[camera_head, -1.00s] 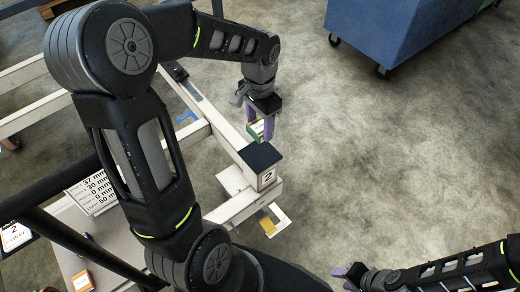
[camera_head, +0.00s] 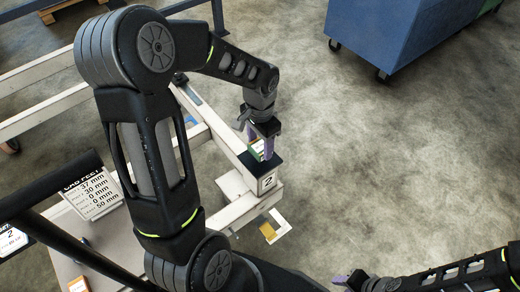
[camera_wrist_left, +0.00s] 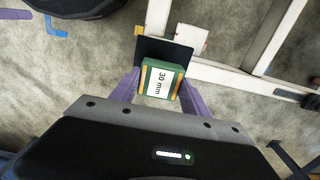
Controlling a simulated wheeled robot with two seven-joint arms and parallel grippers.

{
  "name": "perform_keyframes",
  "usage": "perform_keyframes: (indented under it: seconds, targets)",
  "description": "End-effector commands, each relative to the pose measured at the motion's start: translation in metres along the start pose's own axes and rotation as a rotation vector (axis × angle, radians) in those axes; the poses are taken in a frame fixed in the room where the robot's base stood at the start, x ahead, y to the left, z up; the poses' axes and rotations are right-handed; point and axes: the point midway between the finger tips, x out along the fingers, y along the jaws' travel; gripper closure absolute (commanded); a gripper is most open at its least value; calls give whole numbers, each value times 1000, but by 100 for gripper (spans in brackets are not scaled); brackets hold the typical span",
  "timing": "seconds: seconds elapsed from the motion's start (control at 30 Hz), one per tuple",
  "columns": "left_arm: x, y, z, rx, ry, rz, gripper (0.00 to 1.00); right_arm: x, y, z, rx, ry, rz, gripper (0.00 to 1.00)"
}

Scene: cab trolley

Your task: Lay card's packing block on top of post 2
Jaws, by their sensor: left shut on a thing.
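My left gripper (camera_head: 263,150) is shut on a green-edged block (camera_head: 257,150) with a white label. In the left wrist view the block (camera_wrist_left: 161,80) reads "30 mm" and sits between the purple fingers. Post 2 (camera_head: 267,183) is the white frame corner with a "2" plate and a black top pad (camera_wrist_left: 180,50). The block is over the pad; I cannot tell whether it touches. The card (camera_head: 92,188) at the left lists several millimetre values, 30 mm among them. My right gripper (camera_head: 350,279) is at the bottom edge, its jaw gap unclear.
White trolley beams (camera_head: 208,118) run back and left from the post. A blue bin (camera_head: 410,35) stands at the back right; floor between is clear.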

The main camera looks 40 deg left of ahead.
Motion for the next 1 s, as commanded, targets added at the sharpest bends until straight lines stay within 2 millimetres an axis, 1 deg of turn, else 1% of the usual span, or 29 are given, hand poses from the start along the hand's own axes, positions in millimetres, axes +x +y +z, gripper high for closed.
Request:
perform_keyframes:
  seconds: [0.03, 0.1, 0.2, 0.47, 0.57, 0.6, 0.87, 1.0]
  targets:
    - [10, 0, 1, 0, -4, 2, 88, 3, 1, 0, 0, 0, 0, 64]
    - [20, 1, 1, -1, -4, 3, 88, 6, 2, 0, 0, 0, 0, 64]
    - [28, 0, 1, -1, -3, 2, 88, 7, 3, 0, 1, 0, 0, 64]
    - [28, 0, 0, -1, -1, 1, 88, 6, 2, 0, 1, 0, 0, 64]
    - [32, 0, 0, -1, -1, 1, 88, 8, 3, 0, 1, 0, 0, 64]
    - [32, 0, 0, -1, -1, 1, 45, 9, 3, 0, 1, 0, 0, 64]
    - [31, 0, 0, -1, -1, 1, 24, 8, 3, 0, 1, 0, 0, 64]
    - [31, 0, 0, -1, -1, 1, 24, 8, 3, 0, 1, 0, 0, 64]
